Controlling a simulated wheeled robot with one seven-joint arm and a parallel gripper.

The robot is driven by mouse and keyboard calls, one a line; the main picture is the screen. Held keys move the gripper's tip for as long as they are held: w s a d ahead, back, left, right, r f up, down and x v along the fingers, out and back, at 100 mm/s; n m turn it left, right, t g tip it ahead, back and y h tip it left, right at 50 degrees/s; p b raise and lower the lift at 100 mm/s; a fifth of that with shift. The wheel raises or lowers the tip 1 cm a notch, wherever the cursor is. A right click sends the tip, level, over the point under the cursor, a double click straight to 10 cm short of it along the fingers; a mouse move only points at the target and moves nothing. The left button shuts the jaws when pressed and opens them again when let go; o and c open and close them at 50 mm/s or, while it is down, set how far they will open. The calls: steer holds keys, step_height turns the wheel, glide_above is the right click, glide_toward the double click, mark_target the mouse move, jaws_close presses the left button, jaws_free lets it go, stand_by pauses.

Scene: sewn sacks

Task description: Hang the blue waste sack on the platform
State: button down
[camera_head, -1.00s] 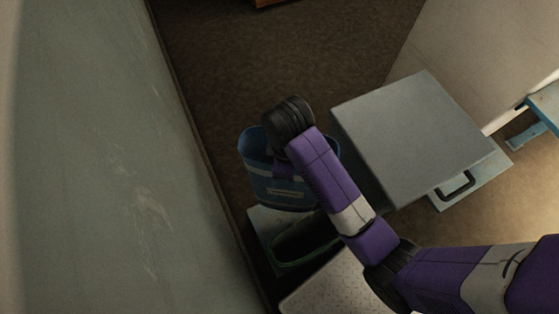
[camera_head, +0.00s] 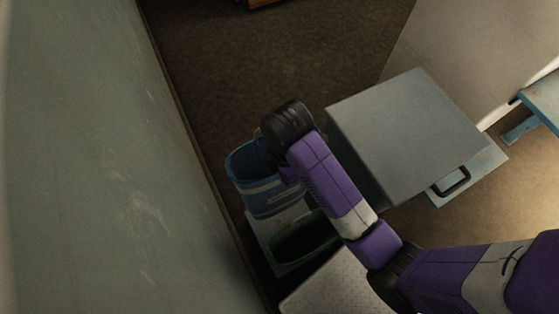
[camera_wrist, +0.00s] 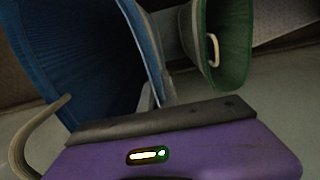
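The blue waste sack (camera_head: 262,188) is an open-topped tub shape with a pale band, at the left of my arm in the head view. Its ribbed inside (camera_wrist: 75,60) fills the left of the wrist view, with a beige handle loop (camera_wrist: 32,135) at the lower left. My gripper (camera_wrist: 150,98) is at the sack's rim; the narrow grey finger parts sit close together there and look shut on the rim. In the head view my wrist hides the fingers. A pale platform-like surface (camera_head: 258,228) shows just below the sack; whether they touch cannot be told.
A green sack (camera_head: 300,240) with a pale handle (camera_wrist: 212,50) stands close beside the blue one. A large grey box (camera_head: 410,135) with a black handle is right of my arm. A greenish wall (camera_head: 90,160) runs along the left.

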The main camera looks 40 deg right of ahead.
mark_target(283, 195)
step_height(283, 195, down, 18)
steer(key=shift+f+b, duration=0.25)
steer(key=shift+b, duration=0.55)
steer(key=shift+f, duration=0.15)
steer(key=c, duration=1.6)
jaws_free()
steer(key=shift+f+b, duration=0.25)
steer(key=shift+b, duration=0.45)
step_height(283, 195, up, 8)
steer(key=shift+s+a+r+p, duration=0.1)
steer(key=shift+s+p, duration=0.05)
steer(key=shift+p, duration=0.65)
steer(key=shift+r, duration=0.1)
